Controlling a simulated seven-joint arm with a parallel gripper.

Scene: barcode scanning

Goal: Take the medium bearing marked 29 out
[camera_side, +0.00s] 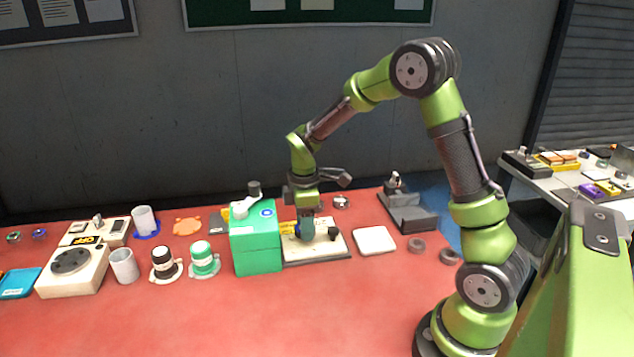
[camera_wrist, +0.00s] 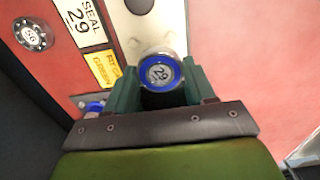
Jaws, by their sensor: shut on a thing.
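The medium bearing marked 29 (camera_wrist: 160,72) has a blue ring and a metal face, and sits between the fingertips of my gripper (camera_wrist: 155,85) in the wrist view. The fingers are shut on it from both sides. In the side view my gripper (camera_side: 306,226) points down at the cream board (camera_side: 325,250), just right of the green box (camera_side: 257,245). The bearing is hard to make out there. I cannot tell whether it touches the board. A "SEAL 29" label (camera_wrist: 80,22) and a yellow label (camera_wrist: 103,70) lie beside it in the wrist view.
A metal bearing marked 56 (camera_wrist: 33,34) lies at the upper left of the wrist view. The red table front is clear.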

